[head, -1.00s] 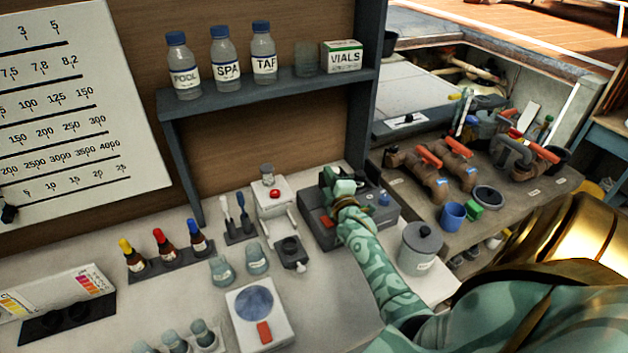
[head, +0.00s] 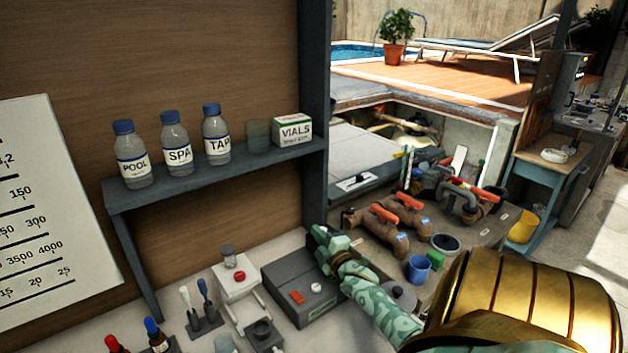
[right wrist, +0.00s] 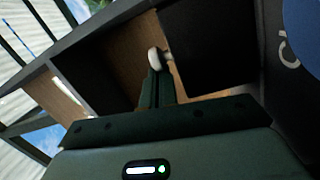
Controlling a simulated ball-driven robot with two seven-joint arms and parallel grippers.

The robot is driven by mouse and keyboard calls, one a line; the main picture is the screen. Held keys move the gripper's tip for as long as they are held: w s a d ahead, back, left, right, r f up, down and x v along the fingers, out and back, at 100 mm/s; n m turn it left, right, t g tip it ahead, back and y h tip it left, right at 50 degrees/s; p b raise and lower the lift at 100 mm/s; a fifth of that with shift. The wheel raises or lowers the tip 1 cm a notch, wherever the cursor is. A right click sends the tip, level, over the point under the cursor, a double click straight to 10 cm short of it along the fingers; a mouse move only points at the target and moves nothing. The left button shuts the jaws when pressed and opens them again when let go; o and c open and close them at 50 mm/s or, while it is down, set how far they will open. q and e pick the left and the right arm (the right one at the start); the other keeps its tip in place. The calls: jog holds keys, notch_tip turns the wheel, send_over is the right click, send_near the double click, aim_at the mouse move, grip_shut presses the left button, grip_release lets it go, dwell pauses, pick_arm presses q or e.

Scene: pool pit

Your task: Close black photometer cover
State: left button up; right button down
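The photometer (head: 305,301) is a dark grey box on the bench in the head view, with a red button and a round white knob on top. I cannot pick out its black cover clearly from the dark body. My right gripper (head: 326,243) is green and reaches to the back right of the photometer. In the right wrist view its fingers (right wrist: 160,84) look close together, with a small whitish round piece at their tips. Dark panels (right wrist: 208,45) stand around them; I cannot tell whether one is the cover. My left gripper is not in view.
A white device (head: 238,287) stands left of the photometer. Above is a shelf (head: 215,180) with several bottles and a vials box (head: 293,130). A grey lidded pot (head: 400,297) sits right, partly behind my arm. Pipes (head: 390,225) lie beyond.

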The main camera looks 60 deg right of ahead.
jog(key=shift+s, duration=0.1)
jog(key=shift+d+r, duration=0.1)
jog(key=shift+r, duration=0.05)
notch_tip(320, 180, up, 3)
jog(key=shift+f+p, duration=0.1)
jog(key=shift+p, duration=0.35)
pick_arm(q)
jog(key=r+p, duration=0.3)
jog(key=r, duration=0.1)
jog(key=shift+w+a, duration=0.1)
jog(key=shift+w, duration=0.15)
pick_arm(e)
jog(key=s+a+r, duration=0.8)
jog(key=a+r, duration=0.2)
jog(key=a, duration=0.1)
jog(key=shift+a, duration=0.3)
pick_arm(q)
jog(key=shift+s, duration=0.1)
pick_arm(e)
jog(key=shift+s+f, duration=0.1)
jog(key=shift+f, duration=0.05)
